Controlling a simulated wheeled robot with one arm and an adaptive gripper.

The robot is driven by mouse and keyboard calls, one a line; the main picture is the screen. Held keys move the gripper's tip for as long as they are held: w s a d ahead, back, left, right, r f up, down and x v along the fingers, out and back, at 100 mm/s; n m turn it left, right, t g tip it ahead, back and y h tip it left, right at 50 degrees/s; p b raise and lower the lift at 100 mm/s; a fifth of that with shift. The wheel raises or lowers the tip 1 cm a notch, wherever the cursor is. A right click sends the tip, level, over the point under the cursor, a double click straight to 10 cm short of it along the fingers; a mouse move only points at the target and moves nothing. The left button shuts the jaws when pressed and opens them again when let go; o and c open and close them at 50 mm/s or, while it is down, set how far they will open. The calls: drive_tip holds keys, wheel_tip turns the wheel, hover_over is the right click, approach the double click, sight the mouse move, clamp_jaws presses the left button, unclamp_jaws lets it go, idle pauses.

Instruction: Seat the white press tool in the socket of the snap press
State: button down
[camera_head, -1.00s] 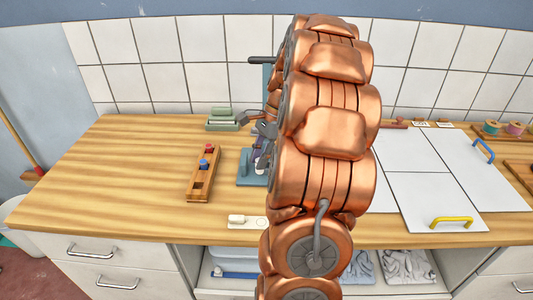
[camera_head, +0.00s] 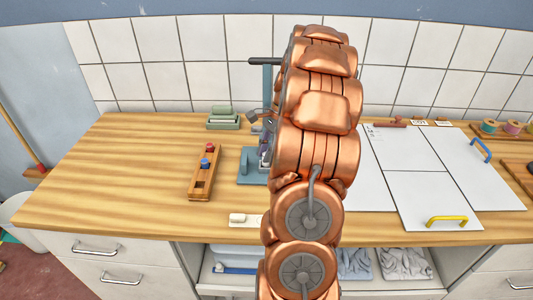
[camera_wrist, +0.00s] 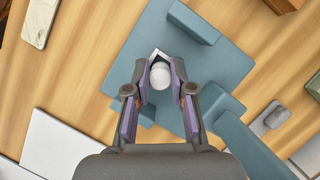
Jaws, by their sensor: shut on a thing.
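My gripper (camera_wrist: 160,80) is shut on the white press tool (camera_wrist: 160,76), which shows as a white rounded top between the fingertips in the wrist view. It is over the teal base of the snap press (camera_wrist: 205,68). A pale, dark-edged corner shows just beyond the tool; the socket itself is hidden, and I cannot tell whether the tool touches it. In the head view the snap press (camera_head: 251,167) stands on the counter with its column behind and a black lever at the top. My gripper (camera_head: 266,150) is there, mostly hidden by my arm.
A wooden rack (camera_head: 201,184) with a red and a blue tool stands left of the press. A small white item (camera_head: 238,219) lies at the front edge. White panels (camera_head: 430,185) cover the right. The left counter is clear.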

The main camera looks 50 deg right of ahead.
drive_tip(key=shift+f, duration=0.8)
drive_tip(key=shift+f, duration=0.1)
drive_tip(key=c, duration=1)
unclamp_jaws()
drive_tip(key=b+v, duration=0.2)
drive_tip(key=v, duration=1)
drive_tip(key=shift+b, duration=0.35)
